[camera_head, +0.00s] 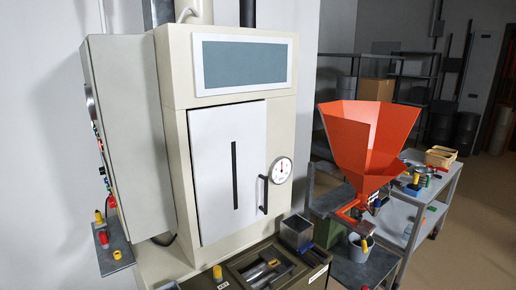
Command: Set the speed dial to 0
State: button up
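A round white dial (282,170) with dark marks around its rim sits on the front of the beige machine (178,150), to the right of the white door. A small dark and red mark shows near its middle. Its numbers and setting are too small to read, and no label shows that it is the speed dial. Red, green and other controls (106,176) show edge-on on the side of the grey cabinet (130,130) at left; their faces are mostly hidden. My gripper is not in view.
The white door (225,170) has a black handle (264,195). An orange hopper (368,140) stands to the right, before a grey cart (425,205) with small items. A dark bench (318,278) with a grey open box (297,232) is below. Open floor (470,235) lies at far right.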

aim_at(102, 171)
jog(key=k+j+u, duration=0.25)
jog(key=j, duration=0.3)
jog(key=j+u, duration=0.25)
jog(key=j, duration=0.3)
jog(key=k+j+u, duration=0.1)
jog(key=j+u, duration=0.15)
jog(key=j, duration=0.35)
